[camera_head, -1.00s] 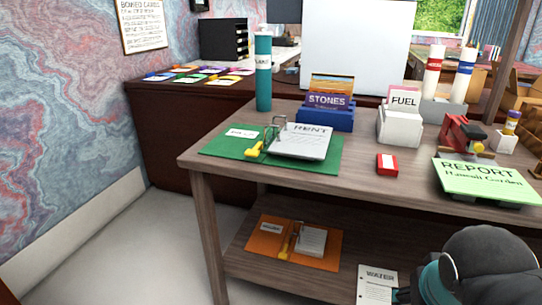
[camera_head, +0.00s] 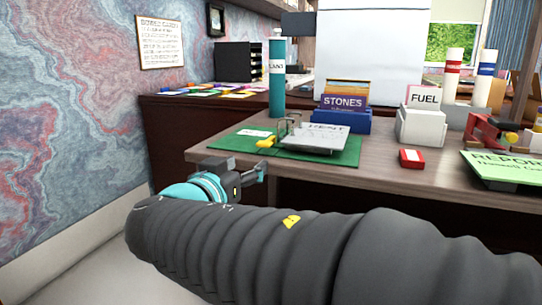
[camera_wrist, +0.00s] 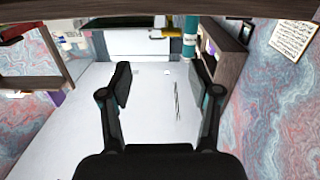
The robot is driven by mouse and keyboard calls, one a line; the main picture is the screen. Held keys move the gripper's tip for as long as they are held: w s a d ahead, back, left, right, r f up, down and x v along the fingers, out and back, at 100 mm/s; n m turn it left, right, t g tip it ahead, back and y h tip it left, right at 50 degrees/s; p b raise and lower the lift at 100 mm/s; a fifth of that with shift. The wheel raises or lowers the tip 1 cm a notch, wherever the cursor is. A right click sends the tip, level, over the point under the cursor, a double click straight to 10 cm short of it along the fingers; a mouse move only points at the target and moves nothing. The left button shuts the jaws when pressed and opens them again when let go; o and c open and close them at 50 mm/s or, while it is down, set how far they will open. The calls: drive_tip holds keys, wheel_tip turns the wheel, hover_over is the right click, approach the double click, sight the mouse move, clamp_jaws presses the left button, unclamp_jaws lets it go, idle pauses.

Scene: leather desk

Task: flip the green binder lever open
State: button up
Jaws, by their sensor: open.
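The green binder (camera_head: 229,143) lies open on the wooden desk near its left end. Its yellow lever (camera_head: 266,141) sits at the left of the metal rings, beside white sheets (camera_head: 318,138) marked RENT. My gripper (camera_head: 262,171) is in front of the desk's left front edge, below and apart from the binder. In the wrist view my gripper (camera_wrist: 162,82) is open, with nothing between its fingers. A small yellow piece (camera_wrist: 170,34) shows near the top there; I cannot tell which lever it is.
A teal tube (camera_head: 277,78) stands behind the binder. A blue STONES box (camera_head: 342,120), a white FUEL box (camera_head: 421,126) and a red box (camera_head: 411,158) stand to the right. The desk edge lies between my gripper and the binder. A patterned wall (camera_head: 60,120) is at left.

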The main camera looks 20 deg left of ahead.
sight(262, 144)
drive_tip(key=shift+y, duration=0.3)
drive_tip(key=w, duration=0.8)
drive_tip(key=w+p, duration=0.1)
drive_tip(key=w, duration=0.4)
drive_tip(key=shift+w+a+r, duration=0.1)
drive_tip(key=shift+a+r, duration=0.1)
drive_tip(key=shift+a, duration=0.05)
drive_tip(key=shift+c, duration=0.2)
clamp_jaws()
